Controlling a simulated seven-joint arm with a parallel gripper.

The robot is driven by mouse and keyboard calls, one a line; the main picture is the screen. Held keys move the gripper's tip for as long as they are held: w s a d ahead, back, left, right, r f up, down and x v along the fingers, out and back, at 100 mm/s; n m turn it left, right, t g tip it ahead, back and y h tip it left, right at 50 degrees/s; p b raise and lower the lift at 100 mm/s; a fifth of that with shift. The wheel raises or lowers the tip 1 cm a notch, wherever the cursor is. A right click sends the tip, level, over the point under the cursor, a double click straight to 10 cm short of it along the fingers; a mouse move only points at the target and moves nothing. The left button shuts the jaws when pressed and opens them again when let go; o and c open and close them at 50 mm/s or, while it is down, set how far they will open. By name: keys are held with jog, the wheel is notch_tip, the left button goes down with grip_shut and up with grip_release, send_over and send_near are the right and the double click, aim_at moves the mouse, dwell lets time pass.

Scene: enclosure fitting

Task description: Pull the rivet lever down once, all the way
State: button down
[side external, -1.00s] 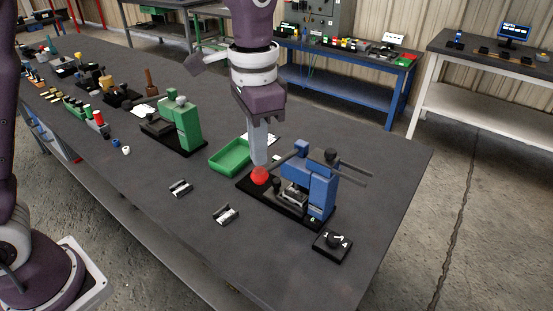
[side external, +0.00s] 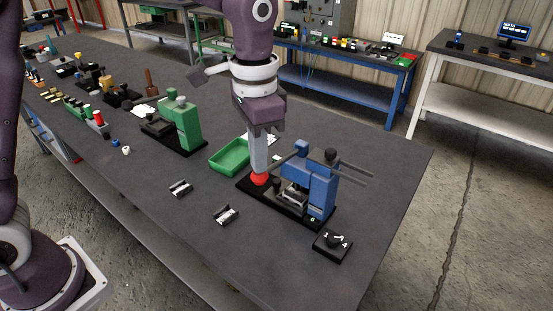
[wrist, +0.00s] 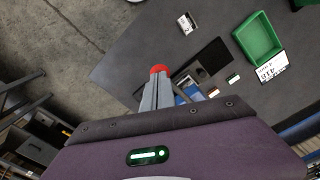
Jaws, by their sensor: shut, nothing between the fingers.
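The blue rivet press (side external: 322,190) stands on a black base plate (side external: 250,187) near the right part of the bench. Its lever slopes down to the left from the top of the press and ends in a red ball knob (side external: 260,180). My gripper (side external: 259,172) is shut and empty, pointing down, with its fingertips at the top of the knob, seemingly touching it. In the wrist view the red knob (wrist: 160,69) shows just beyond the shut fingertips. My fingers hide much of the lever and press there. Whether the knob touches the base plate, I cannot tell.
A green tray (side external: 213,164) lies behind and left of the press. Two small metal parts (side external: 180,188) (side external: 226,215) lie in front.

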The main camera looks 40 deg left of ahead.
jog(key=shift+f, duration=1.7)
jog(key=shift+r, duration=4.05)
jog(key=s+a+r+n+t, duration=0.3)
jog(key=s+a+r, duration=0.2)
jog(key=s+a, duration=0.5)
jog(key=s+a+f+n+t, duration=0.1)
jog(key=s+f+n+t, duration=0.1)
jog(key=s, duration=0.9)
jog(key=shift+f+n+t, duration=0.3)
jog(key=shift+f+n, duration=0.2)
jog(key=shift+f, duration=0.25)
